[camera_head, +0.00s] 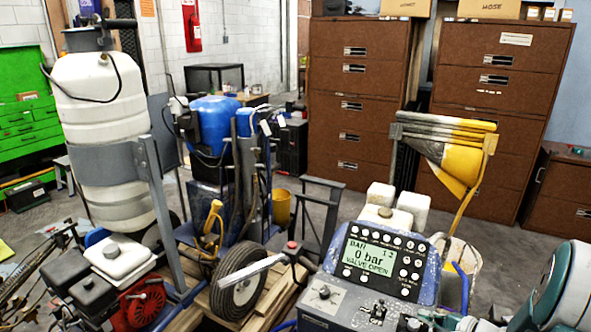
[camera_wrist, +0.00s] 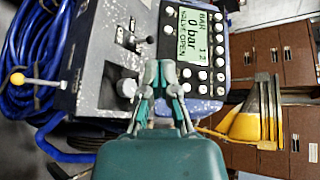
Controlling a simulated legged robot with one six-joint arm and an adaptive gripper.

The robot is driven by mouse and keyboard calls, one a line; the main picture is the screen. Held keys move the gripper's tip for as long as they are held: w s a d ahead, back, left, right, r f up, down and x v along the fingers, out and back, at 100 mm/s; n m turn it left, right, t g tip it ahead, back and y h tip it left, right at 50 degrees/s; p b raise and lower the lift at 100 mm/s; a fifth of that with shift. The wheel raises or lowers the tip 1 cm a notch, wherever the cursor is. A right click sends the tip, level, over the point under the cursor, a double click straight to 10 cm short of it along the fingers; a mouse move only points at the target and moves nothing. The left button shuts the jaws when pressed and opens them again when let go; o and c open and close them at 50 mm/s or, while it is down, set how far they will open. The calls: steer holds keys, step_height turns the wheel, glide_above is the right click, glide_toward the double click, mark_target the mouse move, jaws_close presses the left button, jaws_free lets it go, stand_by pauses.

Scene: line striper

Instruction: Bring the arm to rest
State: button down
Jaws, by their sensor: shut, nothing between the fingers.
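My gripper (camera_wrist: 158,68) shows in the wrist view with its grey fingers together and nothing between them. Its fingertips point toward the line striper's control panel (camera_wrist: 192,62), which appears turned on its side there. I cannot tell whether the tips touch the panel. In the head view my teal and grey arm (camera_head: 545,300) comes in from the lower right, beside the control panel (camera_head: 345,255). The panel's screen (camera_head: 371,256) reads "0 bar" and "VALVE OPEN". Knobs and switches sit on the sloped grey face below the screen.
A line striper with a wheel (camera_head: 240,279) and a large white tank (camera_head: 100,100) stands at left. Brown drawer cabinets (camera_head: 357,70) line the back. A blue hose (camera_wrist: 48,45) is coiled in the wrist view.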

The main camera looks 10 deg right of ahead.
steer(key=s+a+r+n+g, duration=0.3)
steer(key=a+r+n+g, duration=0.15)
steer(key=a, duration=0.45)
steer(key=s+a+r+n+g, duration=0.35)
steer(key=a+r+n, duration=0.2)
steer(key=a, duration=0.35)
steer(key=s+a+r+n+t+h, duration=0.1)
steer(key=s+a+r+n+h, duration=0.2)
steer(key=s+r+n+h, duration=0.4)
steer(key=s+r, duration=0.1)
steer(key=s, duration=0.5)
steer(key=shift+s+r+t, duration=0.15)
steer(key=shift+t, duration=0.25)
